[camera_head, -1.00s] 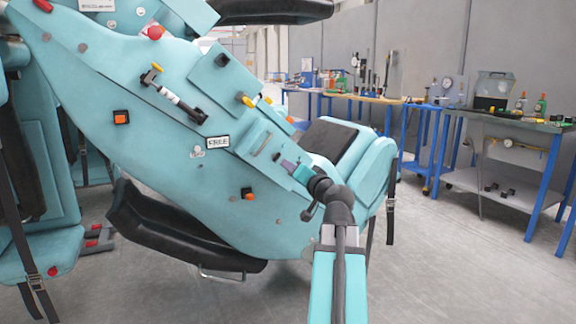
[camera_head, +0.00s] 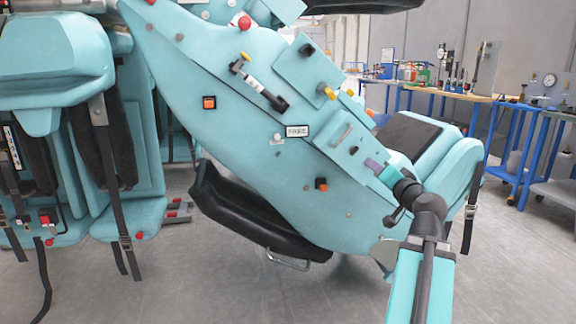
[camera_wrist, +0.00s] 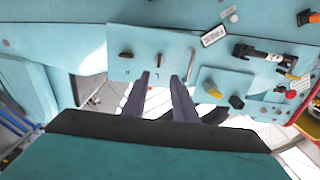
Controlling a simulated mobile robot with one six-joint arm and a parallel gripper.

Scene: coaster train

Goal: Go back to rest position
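My gripper (camera_head: 376,166) is in front of the light-blue panel on the side of the coaster train car (camera_head: 215,140). In the wrist view my gripper (camera_wrist: 160,76) shows two dark purple fingers, apart, with nothing between them. The fingertips point at the lower part of a panel (camera_wrist: 150,50) with small levers; whether they touch it I cannot tell. My arm reaches up from the bottom right of the head view.
A row of light-blue seats (camera_head: 55,60) with hanging black straps stands at the left. A black padded bar (camera_head: 250,215) curves below the car side. Workbenches with tools (camera_head: 440,90) line the back right wall. Grey floor (camera_head: 210,290) is clear in front.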

